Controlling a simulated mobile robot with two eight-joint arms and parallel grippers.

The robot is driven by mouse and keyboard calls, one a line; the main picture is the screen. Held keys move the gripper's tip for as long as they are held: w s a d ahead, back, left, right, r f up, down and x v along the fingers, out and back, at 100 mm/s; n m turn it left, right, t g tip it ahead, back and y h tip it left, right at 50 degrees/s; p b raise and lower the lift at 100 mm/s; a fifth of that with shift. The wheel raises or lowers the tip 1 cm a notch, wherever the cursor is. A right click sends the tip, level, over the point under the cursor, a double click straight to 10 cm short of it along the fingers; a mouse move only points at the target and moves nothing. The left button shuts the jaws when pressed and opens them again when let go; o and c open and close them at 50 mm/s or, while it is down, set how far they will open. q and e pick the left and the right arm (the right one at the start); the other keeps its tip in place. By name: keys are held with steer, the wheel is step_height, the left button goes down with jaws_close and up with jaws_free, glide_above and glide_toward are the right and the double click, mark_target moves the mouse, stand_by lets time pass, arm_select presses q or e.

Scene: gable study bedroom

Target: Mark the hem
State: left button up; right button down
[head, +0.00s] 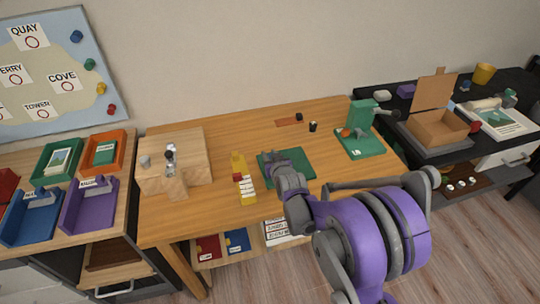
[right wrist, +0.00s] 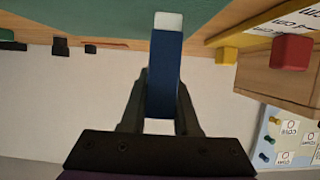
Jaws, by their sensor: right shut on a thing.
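My right gripper (head: 271,156) is shut on a blue stick with a white end (right wrist: 164,75), which the right wrist view shows between the fingers. In the head view the hand hides the stick. The gripper is over the green mat (head: 304,172) on the wooden table. The stick's white end overlaps the green surface (right wrist: 85,14) in the right wrist view; I cannot tell whether they touch. A yellow gauge (head: 238,163) with white labels lies just left of the mat, and a small red block (right wrist: 291,50) is on it. My left gripper is not in view.
A pale wooden stand (head: 190,142) is on the table's left. A green device on a green base (head: 371,142) stands at the right. Two small black items (head: 312,126) are at the back. Coloured trays (head: 91,203) fill the left desk. The table's front right (head: 340,170) is partly covered by my arm.

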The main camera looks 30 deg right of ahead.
stand_by(0.6)
step_height(320, 180, up, 7)
steer(key=p, duration=0.5)
steer(key=shift+f, duration=0.1)
stand_by(0.6)
